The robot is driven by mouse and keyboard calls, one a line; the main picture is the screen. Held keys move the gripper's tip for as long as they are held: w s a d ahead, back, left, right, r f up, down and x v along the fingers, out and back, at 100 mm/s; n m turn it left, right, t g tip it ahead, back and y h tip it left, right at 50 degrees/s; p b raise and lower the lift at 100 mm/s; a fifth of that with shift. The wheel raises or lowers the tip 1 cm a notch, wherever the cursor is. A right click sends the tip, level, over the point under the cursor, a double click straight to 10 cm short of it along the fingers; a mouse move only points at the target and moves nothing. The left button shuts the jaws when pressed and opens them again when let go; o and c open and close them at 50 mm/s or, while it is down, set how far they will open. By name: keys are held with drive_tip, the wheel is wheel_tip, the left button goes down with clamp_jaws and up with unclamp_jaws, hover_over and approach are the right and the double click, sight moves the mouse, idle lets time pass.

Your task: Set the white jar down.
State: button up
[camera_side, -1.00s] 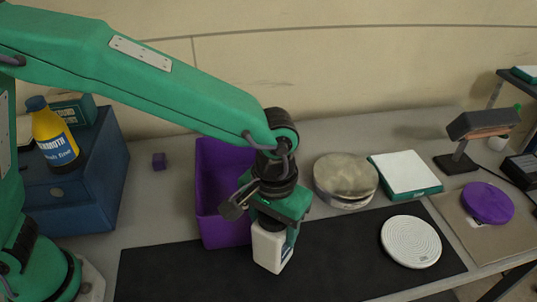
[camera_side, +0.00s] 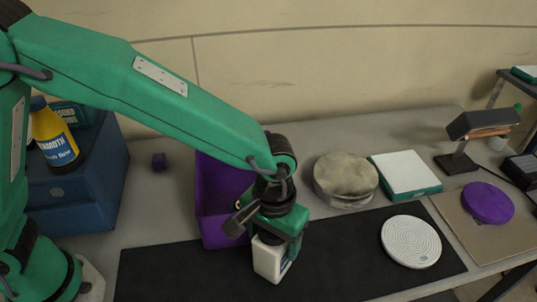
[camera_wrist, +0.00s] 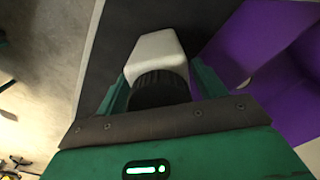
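The white jar (camera_side: 269,261) is upright in my gripper (camera_side: 277,240), low over the black mat (camera_side: 180,272). I cannot tell whether its base touches the mat. In the wrist view the jar (camera_wrist: 156,50) has a white body and a dark lid. It sits between the two green fingers of my gripper (camera_wrist: 158,78), which close on its sides. My gripper hides the jar's upper part in the side view.
A purple bin (camera_side: 212,218) stands just behind and left of my gripper. A white ribbed disc (camera_side: 411,241) lies on the mat at right. A round tin (camera_side: 345,180) and a white-topped green box (camera_side: 405,174) stand behind. The mat's middle is clear.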

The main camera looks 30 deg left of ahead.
drive_tip(key=shift+o, duration=0.5)
drive_tip(key=shift+r, duration=0.1)
drive_tip(key=shift+r, duration=0.2)
wheel_tip(320, 180, up, 12)
drive_tip(key=shift+f, duration=0.1)
idle(0.7)
drive_tip(key=s+a+r+t, duration=0.2)
drive_tip(key=a+r, duration=0.1)
drive_tip(key=a, duration=0.9)
drive_tip(key=s+a+r+t, duration=0.2)
drive_tip(key=a+r, duration=0.1)
drive_tip(key=a, duration=0.9)
drive_tip(key=s+a+f+t, duration=0.1)
drive_tip(key=s+a+f, duration=0.1)
drive_tip(key=s+a, duration=0.3)
drive_tip(key=shift+a+f+t, duration=0.25)
drive_tip(key=shift+a+t, duration=0.05)
drive_tip(key=shift+a, duration=0.55)
